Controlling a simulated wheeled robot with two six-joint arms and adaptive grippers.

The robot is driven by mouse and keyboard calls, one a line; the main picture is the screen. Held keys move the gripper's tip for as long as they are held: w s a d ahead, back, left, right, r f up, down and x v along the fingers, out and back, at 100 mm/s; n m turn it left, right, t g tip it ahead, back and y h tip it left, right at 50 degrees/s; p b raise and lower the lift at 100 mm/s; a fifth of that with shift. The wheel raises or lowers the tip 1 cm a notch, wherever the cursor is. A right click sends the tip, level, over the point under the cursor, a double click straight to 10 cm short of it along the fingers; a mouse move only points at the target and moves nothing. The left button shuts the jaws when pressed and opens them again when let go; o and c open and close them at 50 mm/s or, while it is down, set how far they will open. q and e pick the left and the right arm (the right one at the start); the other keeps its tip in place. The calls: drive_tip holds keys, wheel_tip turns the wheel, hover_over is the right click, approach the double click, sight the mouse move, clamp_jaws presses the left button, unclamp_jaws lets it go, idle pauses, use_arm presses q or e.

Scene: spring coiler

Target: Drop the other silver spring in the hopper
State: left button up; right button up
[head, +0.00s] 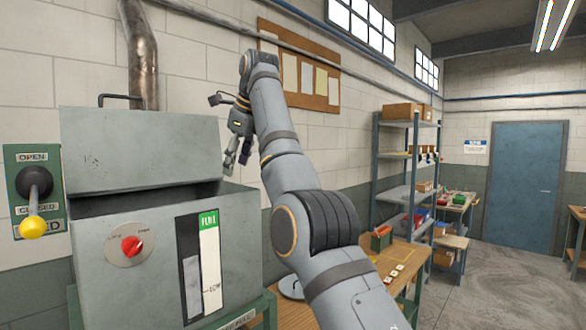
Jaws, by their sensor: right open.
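The hopper (130,240) is a grey metal bin at the left, and its raised lid (140,150) leaves a dark opening at the top. My right gripper (237,159) is open, with its fingers pointing down, and appears in the picture just above the right end of the hopper's opening. I see nothing between its fingers. No silver spring is visible; the inside of the hopper is hidden by its front wall. My left gripper is not in view.
A lever with a yellow knob (33,227) hangs down on a green OPEN/CLOSED plate. A wooden bench (405,262) and a shelf rack (395,190) stand to the right, with open floor beyond.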

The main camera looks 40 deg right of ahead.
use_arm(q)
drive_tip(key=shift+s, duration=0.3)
use_arm(e)
drive_tip(key=s+d+f+m+g+h, duration=0.1)
drive_tip(key=s+d, duration=0.5)
drive_tip(key=d, duration=0.7)
drive_tip(key=shift+s+d+f+m, duration=0.15)
drive_tip(key=shift+d+f+m, duration=0.2)
drive_tip(key=shift+m, duration=0.35)
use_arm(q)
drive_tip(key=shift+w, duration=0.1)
use_arm(e)
drive_tip(key=shift+w+f, duration=0.1)
drive_tip(key=shift+w, duration=0.15)
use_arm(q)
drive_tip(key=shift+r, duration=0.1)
use_arm(e)
drive_tip(key=shift+s, duration=0.2)
